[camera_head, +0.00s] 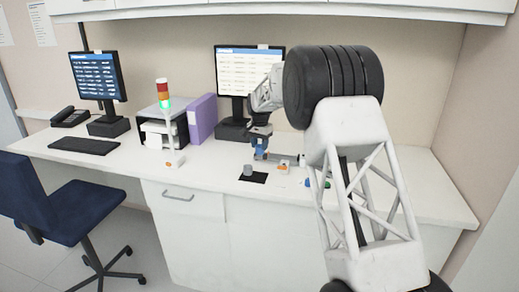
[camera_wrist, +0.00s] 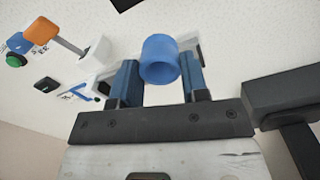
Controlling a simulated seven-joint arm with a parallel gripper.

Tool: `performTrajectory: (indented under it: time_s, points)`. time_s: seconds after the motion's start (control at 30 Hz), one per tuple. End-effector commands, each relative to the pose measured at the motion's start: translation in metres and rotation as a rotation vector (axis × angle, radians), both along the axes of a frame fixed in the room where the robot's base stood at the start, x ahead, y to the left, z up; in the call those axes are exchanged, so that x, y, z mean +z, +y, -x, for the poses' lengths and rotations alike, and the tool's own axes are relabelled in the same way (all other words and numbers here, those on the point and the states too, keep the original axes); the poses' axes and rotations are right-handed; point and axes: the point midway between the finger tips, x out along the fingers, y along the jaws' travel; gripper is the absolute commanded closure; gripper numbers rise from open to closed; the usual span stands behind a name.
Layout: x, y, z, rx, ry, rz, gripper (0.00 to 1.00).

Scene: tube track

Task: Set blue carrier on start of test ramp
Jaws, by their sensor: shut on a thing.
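My gripper (camera_head: 260,143) is over the bench near the second monitor. In the wrist view its two blue fingers (camera_wrist: 158,78) are shut on the blue carrier (camera_wrist: 160,60), a short hollow cylinder with its open end toward the camera. In the head view the carrier is too small to tell apart from the blue fingers. A pale piece (camera_wrist: 197,52) shows partly behind the carrier and right finger; I cannot tell whether it is the ramp or whether the carrier touches it. The test ramp is not clearly recognizable in either view.
A grey cylinder (camera_head: 247,169) stands by a black mat (camera_head: 256,178). An orange-and-white piece (camera_head: 283,168) is right of it. The wrist view shows an orange block (camera_wrist: 38,32), a green button (camera_wrist: 15,60) and a white device with a blue lever (camera_wrist: 80,92). A signal tower (camera_head: 166,125) stands left.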

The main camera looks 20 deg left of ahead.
Motion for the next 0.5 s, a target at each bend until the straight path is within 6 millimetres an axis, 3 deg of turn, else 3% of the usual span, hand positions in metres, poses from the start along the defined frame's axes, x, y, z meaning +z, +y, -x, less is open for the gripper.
performTrajectory:
  time_s: [0.5]
  points:
    - [0.005,0.009,-0.045,-0.15,-0.001,-0.001,0.74]
